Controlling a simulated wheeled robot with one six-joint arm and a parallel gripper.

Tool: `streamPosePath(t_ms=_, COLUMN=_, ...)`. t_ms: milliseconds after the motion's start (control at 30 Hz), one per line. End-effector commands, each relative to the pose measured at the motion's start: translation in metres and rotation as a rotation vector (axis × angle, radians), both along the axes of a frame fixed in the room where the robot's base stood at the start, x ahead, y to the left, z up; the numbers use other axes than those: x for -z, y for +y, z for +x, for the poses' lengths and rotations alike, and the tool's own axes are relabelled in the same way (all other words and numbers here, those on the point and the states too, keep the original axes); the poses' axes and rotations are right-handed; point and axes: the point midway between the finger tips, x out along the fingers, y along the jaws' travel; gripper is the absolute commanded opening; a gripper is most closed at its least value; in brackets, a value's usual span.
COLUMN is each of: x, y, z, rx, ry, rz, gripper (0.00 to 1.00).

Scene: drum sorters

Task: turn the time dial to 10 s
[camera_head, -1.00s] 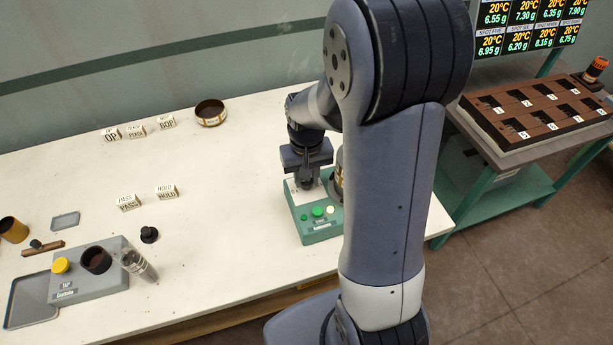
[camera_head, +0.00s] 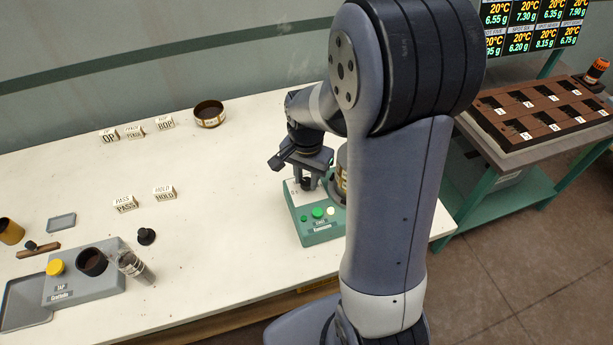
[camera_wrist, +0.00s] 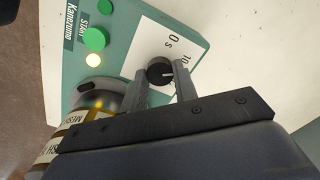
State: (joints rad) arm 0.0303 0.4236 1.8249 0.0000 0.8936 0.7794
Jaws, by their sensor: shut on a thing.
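The time dial is a round black knob (camera_wrist: 160,71) on the white plate of a green machine (camera_wrist: 112,55). The wrist view shows a small white mark on the knob pointing right, toward the finger by the printed "10". The "0 s" print stands above the knob in that view. My gripper (camera_wrist: 161,78) is shut on the knob, with one grey finger on each side. In the head view, the green machine (camera_head: 322,236) stands near the table's right end, with my gripper (camera_head: 307,180) above the knob, tilted.
The green START button (camera_wrist: 96,39) and a glowing lamp (camera_wrist: 94,60) sit beside the dial plate. A metallic drum with a mesh label (camera_wrist: 62,143) is close to my gripper.

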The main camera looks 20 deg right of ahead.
Motion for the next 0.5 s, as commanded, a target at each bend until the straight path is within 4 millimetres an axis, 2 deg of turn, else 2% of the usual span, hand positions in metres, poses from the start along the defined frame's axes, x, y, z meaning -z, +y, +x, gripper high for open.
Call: streamPosePath(t_ms=500, x=-0.0012, y=-0.0001, z=0.0011, rx=0.042, ry=-0.004, rz=0.000, gripper=0.05)
